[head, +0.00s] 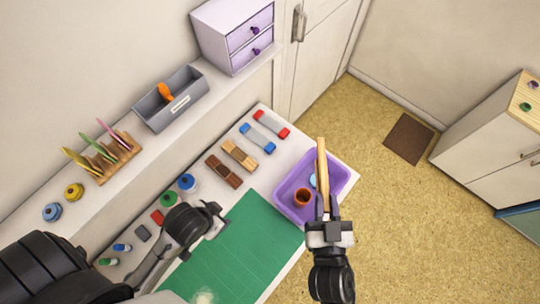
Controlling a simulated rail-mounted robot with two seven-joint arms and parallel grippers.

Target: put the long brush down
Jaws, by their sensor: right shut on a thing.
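The long brush (322,165) is a long, light wooden piece standing out from my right gripper (326,208). My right gripper is shut on its near end. The brush points away from me, above the right part of the purple tray (288,180); whether it touches the tray cannot be told. The lower end of the brush is hidden by the fingers. My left gripper (216,218) is over the left edge of the green mat (245,250), with no object visible in it; its fingers are too unclear to tell open from shut.
A brown-red cup (302,197) stands in the purple tray beside the brush. Stamps, pads and jars line the table left of the mat. A shelf behind holds a grey bin (172,100) and a wooden rack (118,160). The green mat's middle is mostly clear.

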